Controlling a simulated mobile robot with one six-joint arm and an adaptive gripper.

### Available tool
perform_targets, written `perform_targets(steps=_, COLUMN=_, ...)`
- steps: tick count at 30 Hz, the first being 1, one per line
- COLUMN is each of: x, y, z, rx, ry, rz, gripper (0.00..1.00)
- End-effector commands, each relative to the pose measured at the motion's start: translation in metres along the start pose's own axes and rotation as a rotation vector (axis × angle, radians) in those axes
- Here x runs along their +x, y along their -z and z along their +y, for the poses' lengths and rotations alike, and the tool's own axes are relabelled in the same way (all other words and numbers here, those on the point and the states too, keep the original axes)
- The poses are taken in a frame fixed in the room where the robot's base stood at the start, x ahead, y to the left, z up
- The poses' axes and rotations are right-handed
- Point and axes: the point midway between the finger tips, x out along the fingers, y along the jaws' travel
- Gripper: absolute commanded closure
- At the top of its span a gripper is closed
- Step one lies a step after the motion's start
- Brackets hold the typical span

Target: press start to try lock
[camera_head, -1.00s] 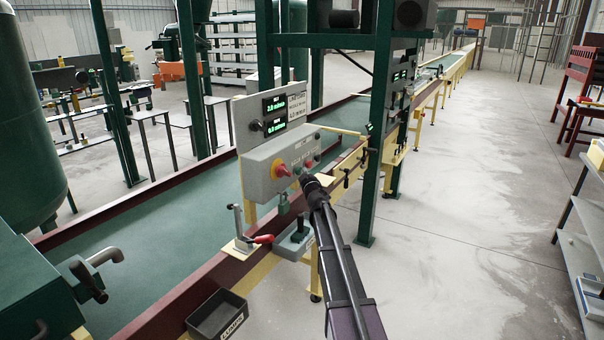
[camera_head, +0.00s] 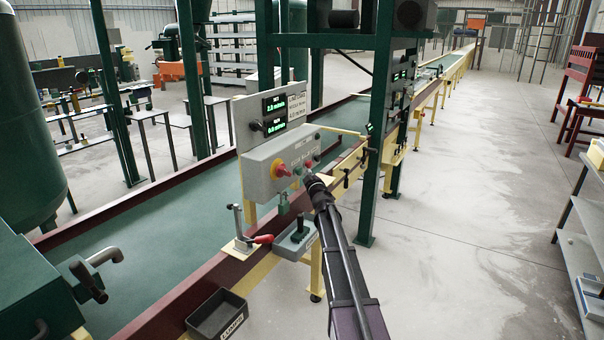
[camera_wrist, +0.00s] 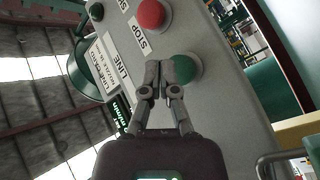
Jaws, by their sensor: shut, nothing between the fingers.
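A grey control box (camera_head: 262,178) stands beside the conveyor, with a red-and-yellow rotary switch and small buttons on its sloping face. In the wrist view, a green button (camera_wrist: 187,69) sits on the grey panel (camera_wrist: 222,95), near a red button (camera_wrist: 150,14) labelled STOP. My gripper (camera_wrist: 160,70) is shut and empty. Its tips are over the left edge of the green button and hide part of it; I cannot tell whether they touch it. In the head view, my gripper (camera_head: 309,178) is at the box's front lower right.
A display board (camera_head: 271,116) with green digits rises behind the box. A joystick unit (camera_head: 296,240) and a red-handled clamp (camera_head: 262,239) are below it on the conveyor's edge. A black bin (camera_head: 217,315) is at the front. The floor (camera_head: 450,230) to the right is clear.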

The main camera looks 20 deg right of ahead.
Motion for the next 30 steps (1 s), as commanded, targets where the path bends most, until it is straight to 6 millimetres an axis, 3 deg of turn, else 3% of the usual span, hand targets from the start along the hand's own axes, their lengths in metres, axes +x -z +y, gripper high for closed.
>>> perform_targets(steps=8, x=-0.003, y=-0.002, z=0.002, rx=0.000, ry=0.000, rz=0.000, gripper=1.00)
perform_targets(steps=30, x=-0.038, y=-0.028, z=0.028, rx=0.000, ry=-0.001, rz=0.000, gripper=1.00)
